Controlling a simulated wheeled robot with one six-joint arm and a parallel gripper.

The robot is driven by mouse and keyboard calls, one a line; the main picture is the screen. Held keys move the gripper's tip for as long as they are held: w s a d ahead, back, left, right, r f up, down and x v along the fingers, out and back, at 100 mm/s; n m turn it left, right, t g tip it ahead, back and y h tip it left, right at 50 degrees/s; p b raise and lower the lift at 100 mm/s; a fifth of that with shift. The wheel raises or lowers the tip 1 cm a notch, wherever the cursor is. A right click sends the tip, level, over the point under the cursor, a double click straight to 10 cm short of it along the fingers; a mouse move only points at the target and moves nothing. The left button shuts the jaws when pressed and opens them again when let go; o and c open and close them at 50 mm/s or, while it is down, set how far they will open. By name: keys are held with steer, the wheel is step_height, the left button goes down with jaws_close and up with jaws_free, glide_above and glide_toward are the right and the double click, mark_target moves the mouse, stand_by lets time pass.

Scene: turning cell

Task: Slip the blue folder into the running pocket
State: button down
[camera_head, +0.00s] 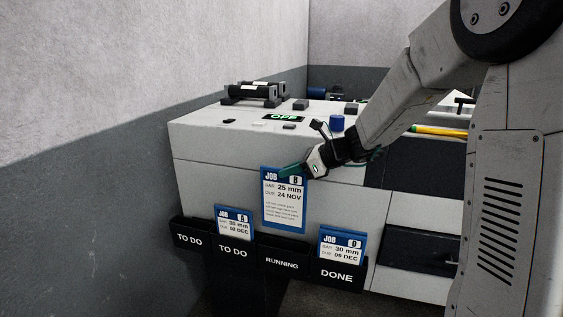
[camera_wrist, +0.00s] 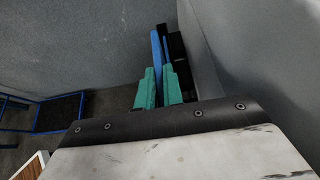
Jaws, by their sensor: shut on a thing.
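My gripper (camera_head: 290,171) is shut on the top edge of the blue folder (camera_head: 284,207), marked JOB B, 25 mm, 24 NOV. The folder hangs upright in front of the machine's white face. Its lower edge is close above the black running pocket (camera_head: 282,265), which shows no other folder. I cannot tell the exact gap in depth. In the wrist view, the teal fingertips (camera_wrist: 159,82) pinch the blue folder (camera_wrist: 156,47), seen edge-on, with black pocket parts (camera_wrist: 177,46) beyond.
Two TO DO pockets (camera_head: 188,239) are at the left; the second holds a JOB A folder (camera_head: 234,222). The DONE pocket (camera_head: 337,275) at the right holds a JOB D folder (camera_head: 341,245).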

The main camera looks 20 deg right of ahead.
steer(key=shift+d+f, duration=0.2)
steer(key=shift+f, duration=0.15)
glide_above(289, 230)
steer(key=shift+w+d+f, duration=0.1)
steer(key=shift+w+f, duration=0.1)
steer(key=shift+f, duration=2.35)
steer(key=shift+w+f, duration=0.15)
steer(key=shift+f, duration=2.55)
steer(key=shift+f, duration=1.35)
steer(key=c, duration=1)
jaws_free()
steer(key=shift+o, duration=0.2)
